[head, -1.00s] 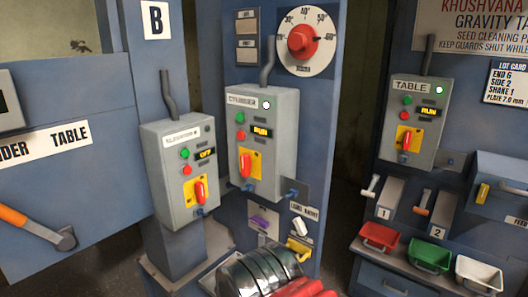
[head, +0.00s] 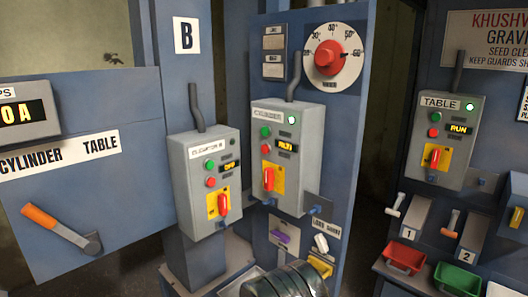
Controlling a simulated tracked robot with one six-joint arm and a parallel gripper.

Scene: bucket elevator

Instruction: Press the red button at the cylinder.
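The cylinder control box (head: 300,165) is a grey box on a blue post in the middle of the head view. Its label reads CYLINDER, slightly blurred. The red button (head: 266,149) sits on its front face, just below a green button (head: 266,132). A lamp (head: 292,118) at its upper right glows pale green. A small display (head: 286,147) beside the red button shows yellow text, too blurred to read surely. A red switch handle (head: 268,179) stands upright on a yellow plate below.
A similar elevator B box (head: 207,175) stands close on the left, with its own red button. The TABLE box (head: 445,140) is farther right. A red dial (head: 329,58) is above the cylinder box.

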